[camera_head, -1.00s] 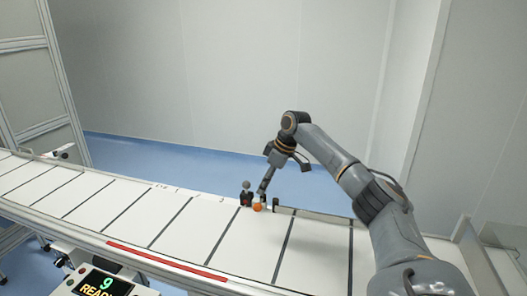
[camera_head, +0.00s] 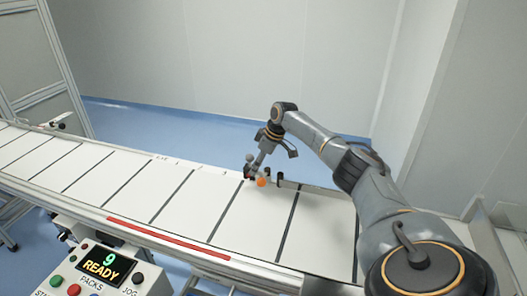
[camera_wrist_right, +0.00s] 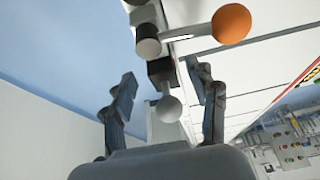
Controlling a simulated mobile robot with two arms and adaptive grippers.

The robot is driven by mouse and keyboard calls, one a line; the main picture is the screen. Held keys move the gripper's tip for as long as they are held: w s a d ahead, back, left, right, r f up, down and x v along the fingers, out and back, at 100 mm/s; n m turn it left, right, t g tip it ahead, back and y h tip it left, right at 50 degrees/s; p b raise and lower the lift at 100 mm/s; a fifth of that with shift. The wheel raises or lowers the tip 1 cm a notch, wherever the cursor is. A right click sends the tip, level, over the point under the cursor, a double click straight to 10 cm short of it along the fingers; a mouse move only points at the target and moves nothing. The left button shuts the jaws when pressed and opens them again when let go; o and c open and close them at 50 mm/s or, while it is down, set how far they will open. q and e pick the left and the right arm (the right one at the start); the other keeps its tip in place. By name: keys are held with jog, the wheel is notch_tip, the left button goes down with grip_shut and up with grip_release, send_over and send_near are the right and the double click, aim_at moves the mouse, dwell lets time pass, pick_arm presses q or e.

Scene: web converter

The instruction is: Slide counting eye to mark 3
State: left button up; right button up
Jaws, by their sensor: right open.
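The counting eye appears to be the small dark block (camera_head: 247,174) with a grey ball knob (camera_head: 250,158) at the conveyor's far edge. An orange ball (camera_head: 262,182) sits just beside it. My right gripper (camera_head: 256,170) is over the far edge at the block. In the right wrist view its fingers (camera_wrist_right: 160,76) are open, one on each side of the grey knob (camera_wrist_right: 169,108) and dark block (camera_wrist_right: 160,68). I cannot tell whether they touch. The orange ball (camera_wrist_right: 232,23) shows beyond on a pale rod. Faint marks (camera_head: 168,160) lie along the far edge, unreadable. My left gripper is not in view.
The white conveyor belt (camera_head: 208,205) with dark cross lines runs across the view. A dark bracket (camera_head: 279,178) is right of the gripper. Blue floor is open behind the conveyor.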

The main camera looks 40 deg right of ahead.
jog(key=shift+x, duration=1.1)
jog(key=shift+w+a+f, duration=0.1)
jog(key=shift+w+f, duration=0.05)
jog(key=shift+f, duration=0.3)
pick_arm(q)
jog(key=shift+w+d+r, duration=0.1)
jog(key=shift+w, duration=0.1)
pick_arm(e)
grip_shut()
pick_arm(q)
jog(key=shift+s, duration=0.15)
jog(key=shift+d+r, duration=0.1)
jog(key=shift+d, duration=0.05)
pick_arm(e)
jog(key=shift+w+a, duration=0.15)
jog(key=shift+w, duration=0.05)
